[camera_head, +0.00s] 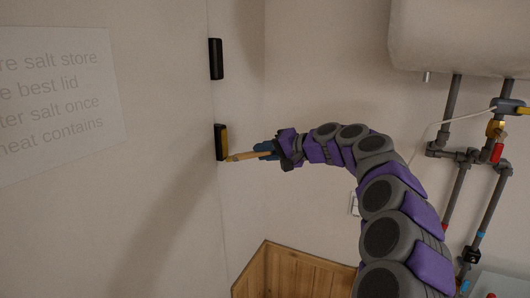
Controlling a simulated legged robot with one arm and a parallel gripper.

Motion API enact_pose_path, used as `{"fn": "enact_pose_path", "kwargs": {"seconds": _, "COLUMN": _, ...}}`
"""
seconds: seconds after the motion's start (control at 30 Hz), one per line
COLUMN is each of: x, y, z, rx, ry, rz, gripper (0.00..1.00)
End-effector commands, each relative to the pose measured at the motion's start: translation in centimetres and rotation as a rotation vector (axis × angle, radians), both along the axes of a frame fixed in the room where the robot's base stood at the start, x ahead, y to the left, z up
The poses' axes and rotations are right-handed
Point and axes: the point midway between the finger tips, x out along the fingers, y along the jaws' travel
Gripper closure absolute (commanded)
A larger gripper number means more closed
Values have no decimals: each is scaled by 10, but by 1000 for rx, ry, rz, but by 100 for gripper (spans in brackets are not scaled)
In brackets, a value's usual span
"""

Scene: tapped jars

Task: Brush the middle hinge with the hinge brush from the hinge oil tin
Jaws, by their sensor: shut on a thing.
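Two dark hinges show on the edge of the pale panel. The upper hinge (215,58) is all black. The lower hinge (221,142) is black on its left and yellowish along its right side. With only two in view, I cannot be sure which is the middle hinge. My gripper (270,151) is shut on the hinge brush (248,155), a thin wooden stick pointing left. The brush's tip is at the lower end of the lower hinge; I cannot tell if it touches. The hinge oil tin is not in view.
A sign (52,98) with text is on the panel at left. A white tank (460,35) hangs at upper right, above grey pipes (459,160) with valves. Wooden panelling (300,272) lines the lower wall. A white switch plate (354,204) is partly behind my arm.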

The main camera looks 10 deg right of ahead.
Motion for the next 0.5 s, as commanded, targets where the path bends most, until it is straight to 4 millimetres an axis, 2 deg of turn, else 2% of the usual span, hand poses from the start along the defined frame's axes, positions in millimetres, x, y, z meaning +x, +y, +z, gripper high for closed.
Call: {"fn": "enact_pose_path", "kwargs": {"seconds": 0.5, "x": -24, "y": -34, "z": -1, "rx": 0, "ry": 0, "rz": -1, "gripper": 100}}
